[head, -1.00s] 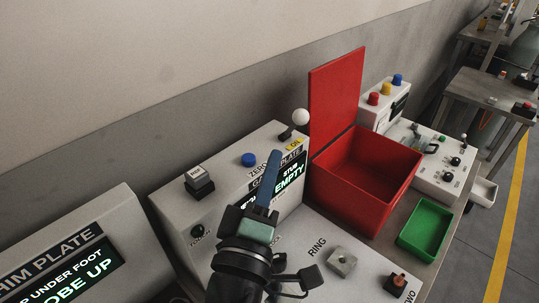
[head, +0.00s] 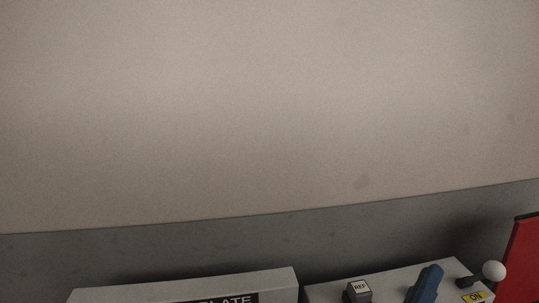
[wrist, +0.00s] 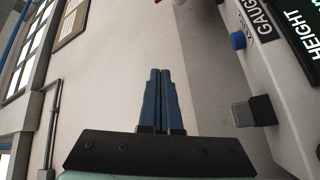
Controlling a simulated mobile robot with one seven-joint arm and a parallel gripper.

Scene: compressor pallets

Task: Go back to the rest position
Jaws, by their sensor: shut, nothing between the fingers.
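My gripper shows in the wrist view (wrist: 161,72), its two blue fingers side by side and shut with nothing between them. In the head view its blue fingertip end (head: 434,268) rises at the lower right, in front of the gauge box (head: 400,277). The rest of the arm is below the frame. In the wrist view the fingers point along the bare wall, with the gauge box (wrist: 291,90) off to the right, apart from them.
The gauge box carries a block marked REF (head: 358,289), a white ball lever (head: 493,271) and a yellow ON label (head: 475,297). A red bin's lid (head: 524,262) shows at right, another box (head: 190,286) at left. The wall (head: 270,110) fills the rest.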

